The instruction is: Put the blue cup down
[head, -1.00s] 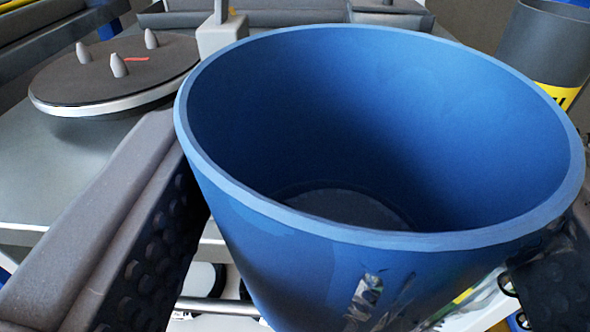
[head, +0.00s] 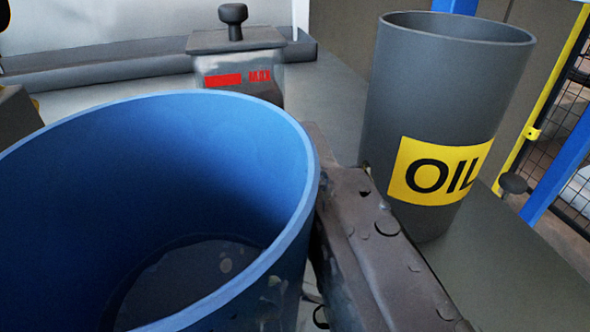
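The blue cup (head: 305,215) is large in the left and lower part of the head view, open side up. I look down into it, and its left side and base are cut off by the frame. One dark finger of my gripper (head: 365,235) lies against the cup's right side. The other finger is out of view, on the cup's far left side. The gripper looks shut on the cup. Whether the cup's base touches a surface is hidden.
A dark grey canister (head: 450,85) with a yellow OIL label stands to the right on a grey surface (head: 510,260). Behind the cup is a metal block (head: 240,65) with a black knob and red MAX marking. A blue post (head: 562,125) and mesh fence stand far right.

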